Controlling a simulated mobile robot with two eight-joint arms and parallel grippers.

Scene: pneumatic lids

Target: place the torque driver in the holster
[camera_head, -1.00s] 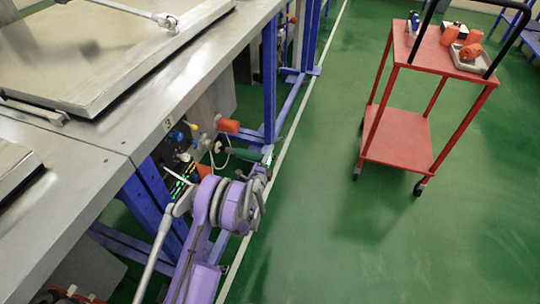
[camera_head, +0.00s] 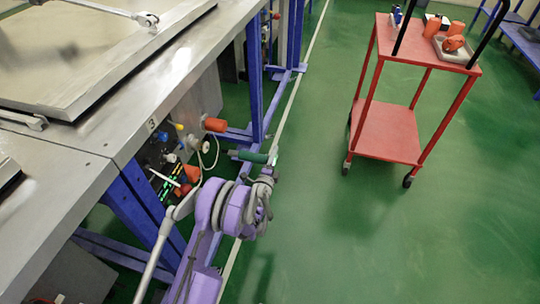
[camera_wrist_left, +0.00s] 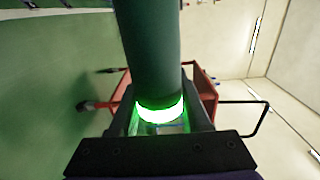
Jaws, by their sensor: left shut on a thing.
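My left gripper (camera_head: 272,162) is shut on the torque driver (camera_head: 249,156), a dark green cylinder that points left toward the bench in the head view. In the left wrist view the driver (camera_wrist_left: 150,50) stands between the fingers, with a glowing green-white ring at its lower end. The gripper hangs over the floor beside the bench, below the bench top's height. I cannot tell for sure which thing is the holster. An orange cylinder (camera_head: 215,125) sticks out of the bench's side panel, near the driver but apart from it. My right gripper is out of view.
The steel bench (camera_head: 95,150) with blue legs runs along the left. Cables and colored fittings (camera_head: 172,165) sit under its edge. A red cart (camera_head: 388,133) with orange items on top stands to the right. The green floor between is clear.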

